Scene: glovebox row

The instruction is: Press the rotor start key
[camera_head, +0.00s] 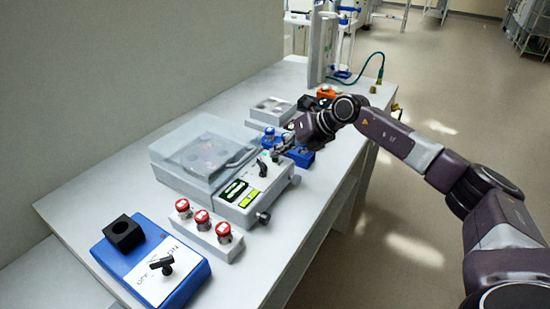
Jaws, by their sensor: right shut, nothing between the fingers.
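The grey-white rotor machine (172,176) stands on the bench with a clear lid (195,133) shut over its round rotor. Its sloping front panel has a dark display (234,190), a yellow-green label (249,198) and a black knob (262,168). The start key cannot be told apart for sure at this size; the panel's far end is partly hidden by my gripper. My right gripper (279,152) is shut and empty, its fingertips at or just above that far end. I cannot tell if they touch. My left gripper is out of view.
Near the machine stands a white rack (208,233) with red-capped vials. A blue box (190,282) with a black block (124,233) and a black handle sits at the front left. Blue items (300,156) and a grey tray (270,111) lie beyond.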

